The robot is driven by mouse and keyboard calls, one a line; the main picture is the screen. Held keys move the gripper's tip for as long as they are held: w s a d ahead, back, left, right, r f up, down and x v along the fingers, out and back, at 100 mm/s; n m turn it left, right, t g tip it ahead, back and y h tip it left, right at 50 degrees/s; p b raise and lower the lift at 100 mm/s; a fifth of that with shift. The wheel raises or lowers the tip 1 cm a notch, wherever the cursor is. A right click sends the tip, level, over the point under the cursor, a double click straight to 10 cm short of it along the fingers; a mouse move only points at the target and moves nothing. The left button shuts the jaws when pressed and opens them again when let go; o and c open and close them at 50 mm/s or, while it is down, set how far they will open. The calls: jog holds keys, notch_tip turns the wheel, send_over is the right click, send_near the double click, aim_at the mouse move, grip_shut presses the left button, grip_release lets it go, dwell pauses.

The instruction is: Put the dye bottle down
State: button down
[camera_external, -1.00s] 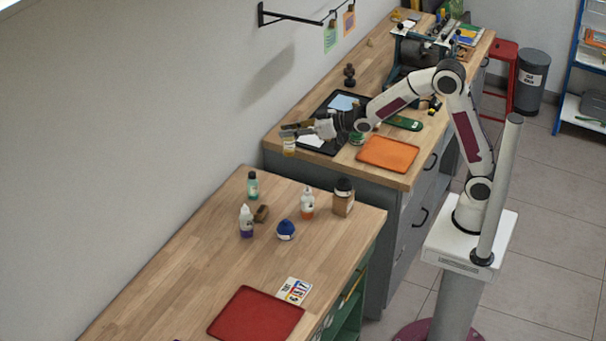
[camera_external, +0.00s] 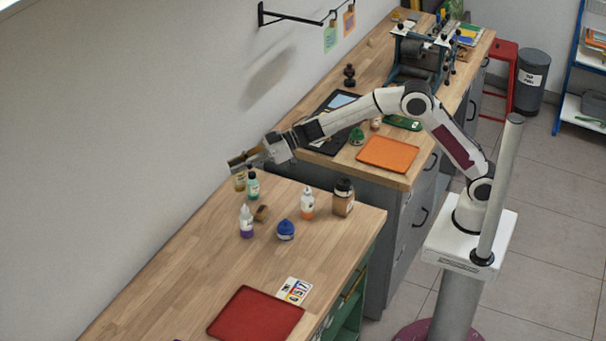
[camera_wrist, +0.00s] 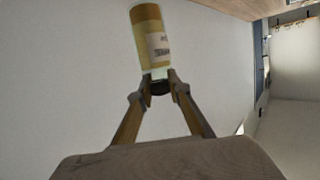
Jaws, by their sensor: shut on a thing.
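The dye bottle is a small clear bottle with yellow-amber contents and a pale label; it hangs under my gripper in the external view (camera_external: 239,182) and fills the top of the wrist view (camera_wrist: 151,38). My gripper (camera_external: 242,162) is shut on its dark cap, which shows between the fingertips in the wrist view (camera_wrist: 159,86). The bottle appears near the wall-side back corner of the near wooden bench (camera_external: 190,250), just left of a green-teal bottle (camera_external: 253,185). I cannot tell whether its base touches the bench.
On the near bench stand a white bottle with purple (camera_external: 246,222), a brown block (camera_external: 261,213), a blue pot (camera_external: 286,230), an orange-marked bottle (camera_external: 307,204) and a brown jar (camera_external: 343,197). A red tray (camera_external: 255,315) lies in front. The bench's left middle is clear.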

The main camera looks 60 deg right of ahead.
jog(key=s+a+f+n+g, duration=0.1)
jog(key=s+a, duration=0.2)
jog(key=a, duration=0.9)
jog(key=s+a+f+n+g+y, duration=0.1)
jog(key=s+a, duration=0.2)
jog(key=a, duration=1)
jog(key=s+a+f+n+g+y, duration=0.1)
jog(key=s+a, duration=0.2)
jog(key=a, duration=0.9)
jog(key=shift+s+a+f, duration=0.15)
jog(key=shift+s+f, duration=0.1)
jog(key=shift+f, duration=0.05)
jog(key=shift+s+a, duration=0.15)
jog(key=shift+a, duration=0.05)
jog(key=shift+f, duration=2.45)
jog(key=shift+f, duration=0.1)
jog(key=shift+f, duration=2.85)
jog(key=shift+f, duration=0.1)
jog(key=shift+f, duration=2)
